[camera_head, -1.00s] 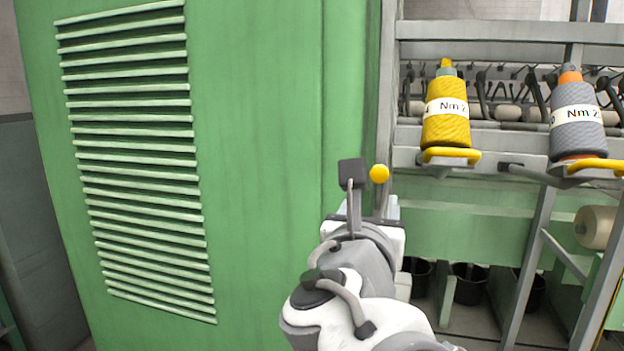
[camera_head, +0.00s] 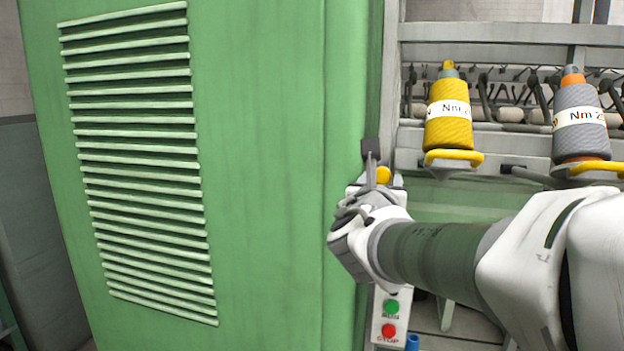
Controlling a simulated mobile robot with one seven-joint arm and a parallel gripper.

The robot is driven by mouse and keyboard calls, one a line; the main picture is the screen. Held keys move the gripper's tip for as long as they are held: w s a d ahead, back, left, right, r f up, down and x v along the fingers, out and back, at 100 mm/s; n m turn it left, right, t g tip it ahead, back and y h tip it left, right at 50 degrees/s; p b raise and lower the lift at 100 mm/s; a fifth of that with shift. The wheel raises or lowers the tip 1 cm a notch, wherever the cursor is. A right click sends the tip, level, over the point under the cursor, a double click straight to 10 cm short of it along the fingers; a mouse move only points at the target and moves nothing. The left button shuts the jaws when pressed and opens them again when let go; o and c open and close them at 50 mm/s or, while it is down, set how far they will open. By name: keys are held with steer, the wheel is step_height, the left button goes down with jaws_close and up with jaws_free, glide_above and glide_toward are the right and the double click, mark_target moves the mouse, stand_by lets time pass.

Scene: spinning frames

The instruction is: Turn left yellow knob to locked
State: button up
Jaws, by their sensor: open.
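A small round yellow knob (camera_head: 384,175) shows beside the green cabinet's right edge, partly covered by my gripper. My gripper (camera_head: 372,170) is open, seen from behind, just left of the knob in the picture. Its fingertips are mostly hidden by the wrist, so I cannot tell whether they touch the knob. Any locked mark around the knob is not visible. My arm reaches in from the right.
The green cabinet (camera_head: 265,180) with louvres fills the left. A panel with green and red buttons (camera_head: 390,318) is below my wrist. A yellow spool (camera_head: 448,115) and a grey spool (camera_head: 580,125) stand at right, above yellow bars (camera_head: 455,156).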

jaws_close()
steer(key=shift+n, duration=0.4)
steer(key=n+p, duration=0.1)
steer(key=n, duration=0.2)
steer(key=shift+r+n, duration=0.1)
steer(key=shift+n, duration=0.3)
steer(key=n+p, duration=0.1)
steer(key=n, duration=0.3)
steer(key=shift+n, duration=0.3)
steer(key=n+p, duration=0.3)
steer(key=n, duration=0.2)
steer(key=shift+d+r, duration=0.1)
steer(key=shift+n+p, duration=0.95)
steer(key=shift+n, duration=0.85)
